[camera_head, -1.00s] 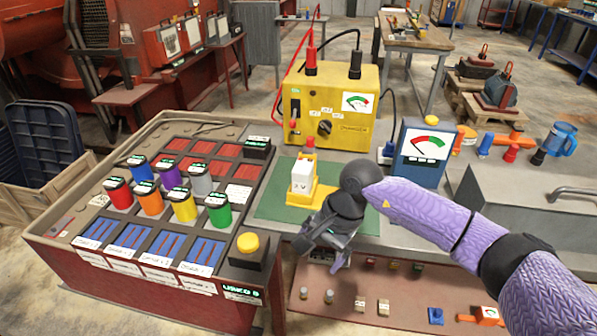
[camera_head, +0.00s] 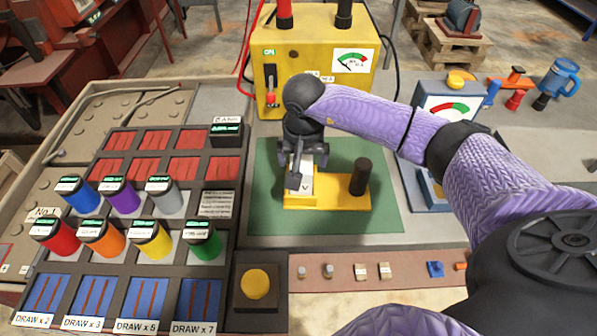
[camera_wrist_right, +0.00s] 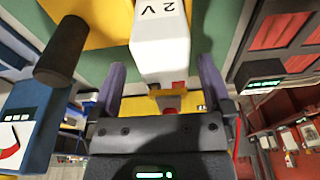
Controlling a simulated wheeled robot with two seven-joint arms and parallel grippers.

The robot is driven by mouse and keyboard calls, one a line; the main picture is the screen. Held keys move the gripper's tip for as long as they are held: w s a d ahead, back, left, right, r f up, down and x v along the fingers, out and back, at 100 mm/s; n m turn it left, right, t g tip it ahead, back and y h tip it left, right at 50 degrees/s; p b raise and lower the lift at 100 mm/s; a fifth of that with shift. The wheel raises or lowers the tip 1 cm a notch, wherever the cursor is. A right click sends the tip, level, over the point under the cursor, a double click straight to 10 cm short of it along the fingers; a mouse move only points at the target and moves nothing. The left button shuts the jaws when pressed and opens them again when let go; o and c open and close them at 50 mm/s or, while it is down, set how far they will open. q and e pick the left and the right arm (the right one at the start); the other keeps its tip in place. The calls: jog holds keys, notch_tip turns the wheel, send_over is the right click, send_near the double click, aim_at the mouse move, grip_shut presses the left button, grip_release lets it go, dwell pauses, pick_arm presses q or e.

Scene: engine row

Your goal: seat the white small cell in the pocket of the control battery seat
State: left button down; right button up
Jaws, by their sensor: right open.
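The white small cell (camera_head: 306,185), marked 2 V, stands upright on the yellow control battery seat (camera_head: 335,195). The seat lies on a green mat and has a black post at its right. In the right wrist view the cell (camera_wrist_right: 160,45) shows large, with red marks near its lower end and yellow beyond it. My right gripper (camera_head: 303,160) is over the cell in the head view, with its fingers pointing down. In the wrist view the open fingers (camera_wrist_right: 162,82) flank the cell's near end, with gaps visible. The cell's base and the pocket are partly hidden. My left gripper is out of view.
A yellow power box (camera_head: 320,65) stands behind the mat and a blue meter (camera_head: 440,110) to its right. At left is a rack (camera_head: 120,185) with several coloured cylinders. A yellow button (camera_head: 255,284) is in front. The green mat (camera_head: 350,222) is clear around the seat.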

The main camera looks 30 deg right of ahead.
jog(key=f, duration=0.2)
jog(key=w+f, duration=0.1)
jog(key=f, duration=0.1)
jog(key=shift+d+f+b, duration=0.15)
jog(key=shift+f+b, duration=0.1)
jog(key=shift+b, duration=0.15)
grip_shut()
jog(key=shift+r, duration=0.1)
